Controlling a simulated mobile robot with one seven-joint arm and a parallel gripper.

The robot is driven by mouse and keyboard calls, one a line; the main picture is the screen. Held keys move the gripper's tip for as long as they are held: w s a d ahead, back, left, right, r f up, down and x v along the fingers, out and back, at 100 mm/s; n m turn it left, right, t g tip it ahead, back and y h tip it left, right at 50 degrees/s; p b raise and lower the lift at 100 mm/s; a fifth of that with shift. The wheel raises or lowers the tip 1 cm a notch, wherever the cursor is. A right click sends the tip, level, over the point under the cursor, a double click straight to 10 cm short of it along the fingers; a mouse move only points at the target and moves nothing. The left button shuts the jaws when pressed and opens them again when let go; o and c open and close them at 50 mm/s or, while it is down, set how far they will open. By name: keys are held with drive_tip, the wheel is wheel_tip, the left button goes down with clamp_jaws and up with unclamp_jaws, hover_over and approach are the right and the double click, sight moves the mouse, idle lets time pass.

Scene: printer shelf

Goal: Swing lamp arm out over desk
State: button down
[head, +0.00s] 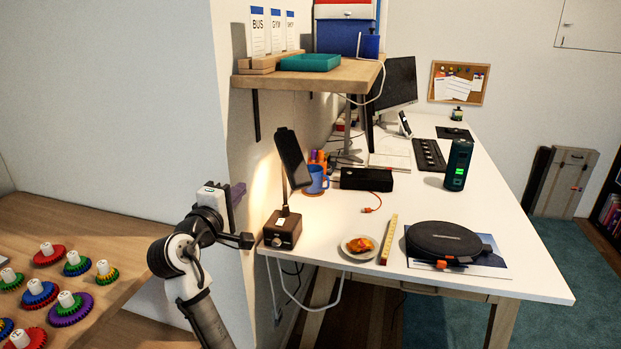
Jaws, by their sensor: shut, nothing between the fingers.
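A thin upright stem rises from the base to a long black lamp head (291,159), which tilts up and left. A warm glow lights the wall beside it. My gripper (238,193) is just left of the lamp, near the wall end, apart from the lamp head. It looks shut, with nothing in it. The finger details are small and partly hidden by my wrist.
A wooden shelf (340,80) with cards and a teal tray overhangs the lamp. A blue mug (315,180), a black box (367,179), a plate (358,247), a folding ruler (389,239) and a round black case (443,241) stand on the desk (500,215).

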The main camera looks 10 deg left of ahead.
drive_tip(key=shift+h, duration=0.3)
drive_tip(key=w+d+p, duration=0.1)
drive_tip(key=w, duration=0.3)
drive_tip(key=w+d+p, duration=0.1)
drive_tip(key=w, duration=0.3)
drive_tip(key=w+d+p, duration=0.1)
drive_tip(key=w+d, duration=0.1)
drive_tip(key=w, duration=0.2)
drive_tip(key=shift+w+f+p, duration=0.1)
drive_tip(key=shift+f+p, duration=0.1)
drive_tip(key=shift+p, duration=0.1)
drive_tip(key=shift+w+d+f, duration=0.1)
drive_tip(key=shift+w+d, duration=0.25)
drive_tip(key=shift+d, duration=0.05)
drive_tip(key=shift+d, duration=0.1)
